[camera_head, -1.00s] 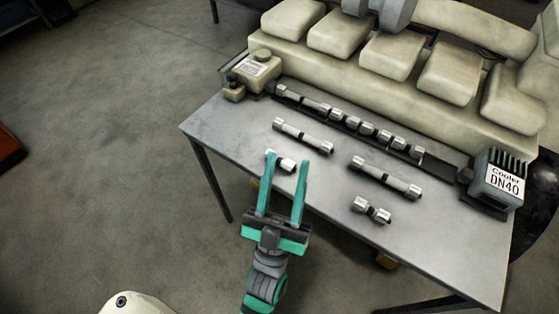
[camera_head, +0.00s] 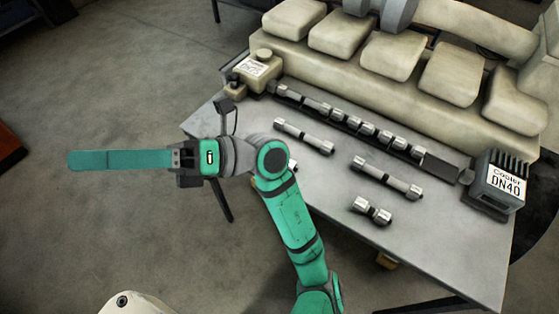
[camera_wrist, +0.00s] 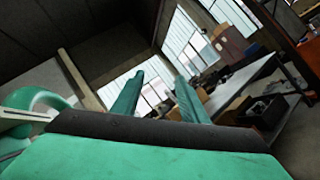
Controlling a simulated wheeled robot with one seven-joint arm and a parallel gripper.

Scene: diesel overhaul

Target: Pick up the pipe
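Several grey metal pipe pieces lie on the table. One long piece (camera_head: 303,136) is left of centre, another (camera_head: 386,178) is to the right, and a short one (camera_head: 372,210) is nearer the front. Another short piece is mostly hidden behind my arm. Which one is the pipe meant, I cannot tell. My gripper (camera_head: 78,160) points left over the floor, off the table's left edge, away from all the pieces. The wrist view shows its two green fingers (camera_wrist: 160,80) apart with nothing between them.
The grey table (camera_head: 450,245) holds a dark rack (camera_head: 438,168) with a row of joined pipe pieces (camera_head: 345,118). A box labelled Cooler DN40 (camera_head: 498,182) stands at the right and a beige tank (camera_head: 258,70) at the back left. A large beige engine (camera_head: 390,90) stands behind.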

